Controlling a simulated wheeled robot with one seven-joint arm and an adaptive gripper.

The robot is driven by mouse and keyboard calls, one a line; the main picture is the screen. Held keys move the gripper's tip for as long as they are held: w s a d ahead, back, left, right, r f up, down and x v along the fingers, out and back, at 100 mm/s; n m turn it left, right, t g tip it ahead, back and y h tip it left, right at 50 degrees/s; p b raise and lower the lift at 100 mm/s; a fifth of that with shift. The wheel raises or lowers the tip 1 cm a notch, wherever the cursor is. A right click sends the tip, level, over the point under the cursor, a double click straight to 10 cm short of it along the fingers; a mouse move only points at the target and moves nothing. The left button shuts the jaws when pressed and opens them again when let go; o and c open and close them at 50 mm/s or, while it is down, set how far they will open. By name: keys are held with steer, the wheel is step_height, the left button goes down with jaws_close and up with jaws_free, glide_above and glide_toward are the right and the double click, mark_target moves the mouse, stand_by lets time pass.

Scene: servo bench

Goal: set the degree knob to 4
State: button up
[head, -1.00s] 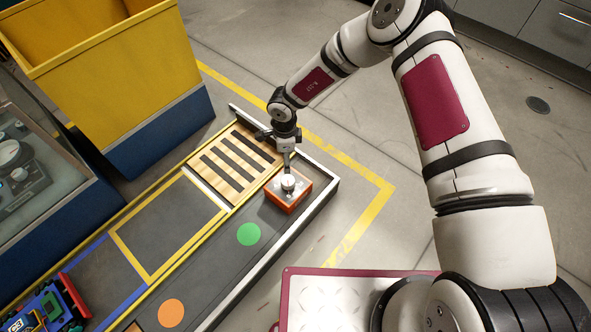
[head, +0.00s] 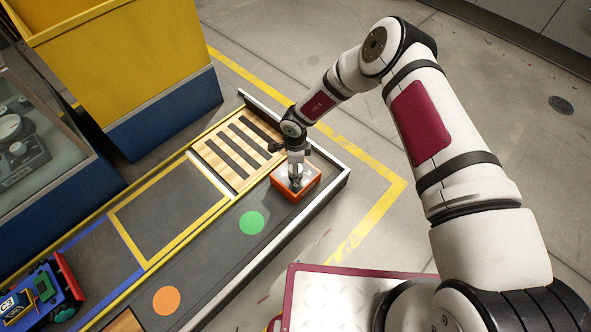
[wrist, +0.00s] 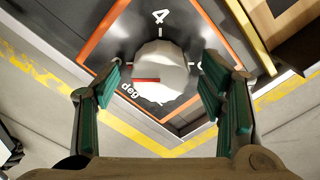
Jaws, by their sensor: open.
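The degree knob (wrist: 160,70) is a pale round dial with a red pointer line, on a dark panel in an orange box (head: 302,188). In the wrist view the red line points left, and the printed 4 stands at the top of the dial. My gripper (wrist: 158,88) is open, with one green-padded finger on each side of the knob. I see gaps between both fingers and the knob. In the head view my gripper (head: 296,178) is over the box and hides most of the knob.
The box stands on a dark bench with a raised pale edge (head: 335,185). A slatted wooden panel (head: 238,152) lies to its left, and a green disc (head: 251,223) lies nearer. A yellow bin (head: 120,60) stands at the back left.

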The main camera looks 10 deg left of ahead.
steer(key=shift+f, duration=0.15)
steer(key=shift+c, duration=0.3)
steer(key=c, duration=1.1)
steer(key=shift+m, duration=0.3)
steer(key=m+p, duration=0.2)
steer(key=m, duration=0.1)
steer(key=m+p, duration=0.1)
steer(key=m, duration=0.4)
steer(key=m+p, duration=0.1)
steer(key=m, duration=0.3)
steer(key=shift+m+p, duration=0.65)
steer(key=shift+m, duration=1.85)
